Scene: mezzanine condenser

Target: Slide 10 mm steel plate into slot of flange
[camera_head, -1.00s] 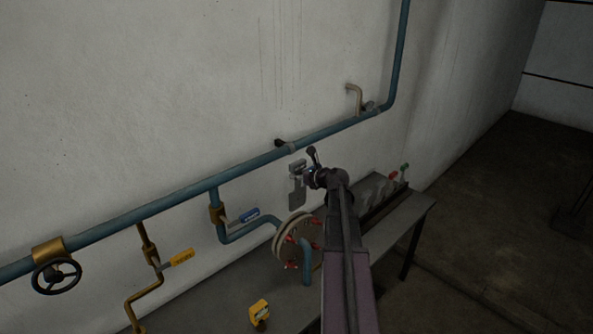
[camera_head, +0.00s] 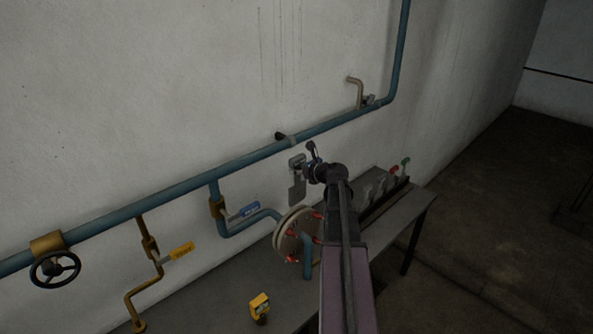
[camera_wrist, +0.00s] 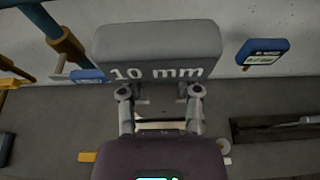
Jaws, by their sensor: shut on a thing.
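The grey 10 mm steel plate (camera_wrist: 158,52) is held in my gripper (camera_wrist: 160,112), with its "10 mm" marking facing the wrist camera. In the head view the plate (camera_head: 297,188) hangs upright in the air by the wall, above and slightly right of the flange. My gripper (camera_head: 300,172) is shut on its upper part. The flange (camera_head: 296,234), a pair of round discs with red bolts, joins the blue pipe over the bench. The plate is apart from the flange.
The blue pipe (camera_head: 150,210) runs along the wall, with a blue-handled valve (camera_head: 245,212) beside the flange. A yellow device (camera_head: 260,307) stands on the bench (camera_head: 205,285). A rack of grey plates (camera_head: 375,190) lies to the right, partly behind my arm.

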